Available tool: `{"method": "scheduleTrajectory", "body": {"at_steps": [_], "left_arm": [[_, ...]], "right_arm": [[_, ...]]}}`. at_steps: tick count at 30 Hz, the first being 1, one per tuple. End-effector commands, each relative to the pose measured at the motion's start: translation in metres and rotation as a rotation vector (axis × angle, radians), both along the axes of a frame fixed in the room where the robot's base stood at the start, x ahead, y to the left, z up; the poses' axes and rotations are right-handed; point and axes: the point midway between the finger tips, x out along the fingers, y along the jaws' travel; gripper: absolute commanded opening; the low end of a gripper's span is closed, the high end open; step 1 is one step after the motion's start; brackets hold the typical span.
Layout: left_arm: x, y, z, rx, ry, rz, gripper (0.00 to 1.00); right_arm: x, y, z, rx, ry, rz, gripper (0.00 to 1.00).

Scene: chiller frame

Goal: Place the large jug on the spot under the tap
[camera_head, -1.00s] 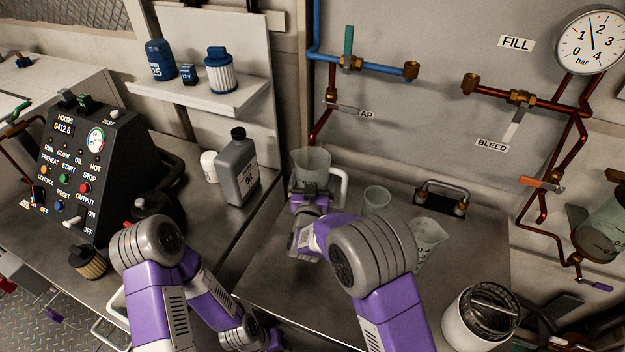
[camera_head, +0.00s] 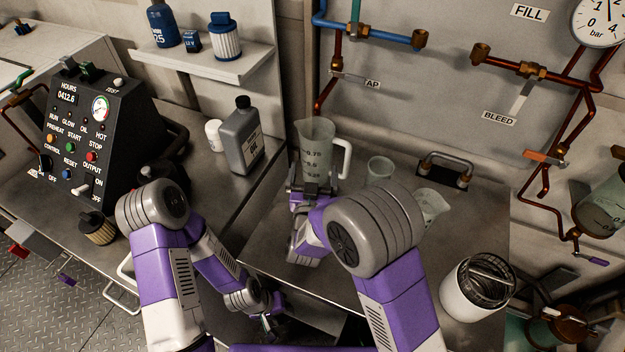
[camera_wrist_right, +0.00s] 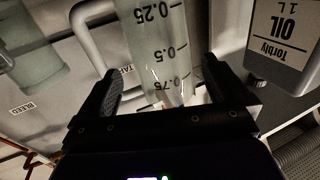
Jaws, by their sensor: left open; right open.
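The large jug (camera_head: 317,140) is clear with a printed scale and a white handle on its right. It stands upright at the back left of the metal bench, just below the lower end of the copper tap pipe (camera_head: 324,97) in the picture. Its base is hidden behind my right gripper (camera_head: 312,188). In the right wrist view the jug (camera_wrist_right: 160,45) lies between the spread fingers of my right gripper (camera_wrist_right: 166,92), apparently ungripped. My left gripper (camera_head: 268,322) is open and empty, low beside the bench's front left.
A small beaker (camera_head: 380,168) and a mid-sized jug (camera_head: 432,205) stand right of the large jug. A grey oil bottle (camera_head: 241,140) stands to its left. A metal handle (camera_head: 445,170) and a white bin (camera_head: 478,290) are further right.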

Motion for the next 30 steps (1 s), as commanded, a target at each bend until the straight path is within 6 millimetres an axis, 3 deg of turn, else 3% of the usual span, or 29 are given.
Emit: {"method": "scheduleTrajectory", "body": {"at_steps": [3,8,30], "left_arm": [[0.000,0.000,0.002,0.000,0.000,0.000,0.43],[0.000,0.000,0.002,0.000,0.000,0.000,0.43],[0.000,0.000,0.002,0.000,0.000,0.000,0.43]], "right_arm": [[-0.018,0.002,0.000,-0.001,0.002,0.001,1.00],[-0.030,0.003,0.000,0.001,0.000,0.000,1.00],[-0.031,0.003,0.000,0.000,0.000,0.000,1.00]]}}
